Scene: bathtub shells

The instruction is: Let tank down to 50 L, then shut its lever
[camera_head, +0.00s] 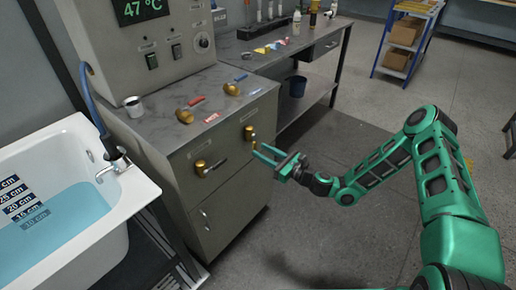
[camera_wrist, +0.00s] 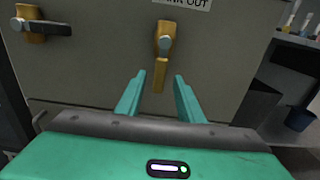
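The tank-out lever (camera_wrist: 159,75) hangs straight down from its brass valve (camera_wrist: 165,40) on the cabinet front, under a label (camera_wrist: 183,2) partly cut off but ending in "OUT". The valve also shows in the head view (camera_head: 249,132). My gripper (camera_wrist: 160,85) is open and empty. Its fingers appear left and right of the lever's lower end; I cannot tell how far short of it they are. In the head view my gripper (camera_head: 266,155) is close to the cabinet front, just below the valve. No tank or litre reading is in view.
A second brass valve (camera_head: 202,168) with a dark sideways handle (camera_wrist: 52,28) is on the cabinet to the left. The bathtub (camera_head: 140,190) at left holds blue water beside a cm scale (camera_head: 25,205). A display (camera_head: 143,8) reads 47 °C.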

